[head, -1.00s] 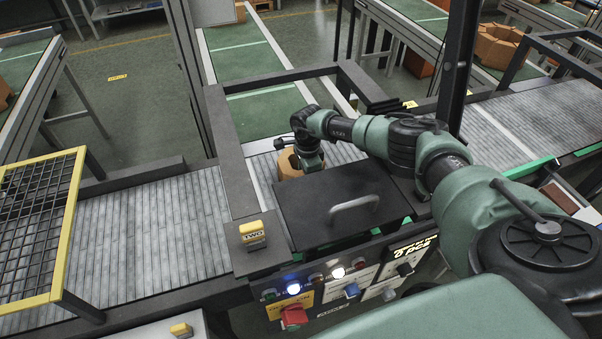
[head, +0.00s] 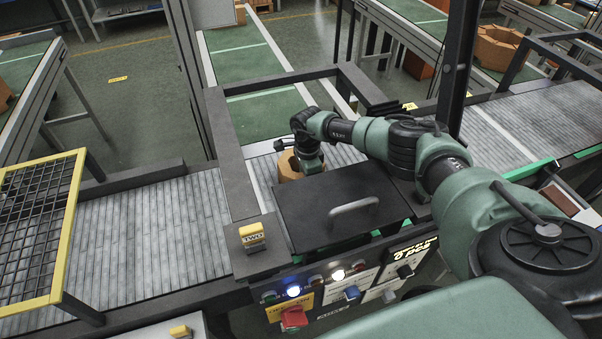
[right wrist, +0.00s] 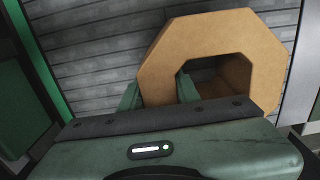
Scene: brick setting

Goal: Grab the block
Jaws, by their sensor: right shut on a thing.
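The block (head: 287,166) is an orange-brown octagonal piece with a hole through it. It sits on the grey roller conveyor, behind the black hatch cover, and is partly hidden by my right gripper (head: 308,166). In the right wrist view the block (right wrist: 215,42) fills the upper right, its opening facing the camera. My right gripper (right wrist: 160,92) is shut on the block's wall, one finger outside it and one inside the hole. My left gripper is not in view.
A black cover with a handle (head: 340,203) lies in front of the block, above a control panel with lit buttons. A dark frame (head: 226,160) borders the conveyor (head: 140,228). A yellow-edged mesh guard (head: 68,222) stands at left.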

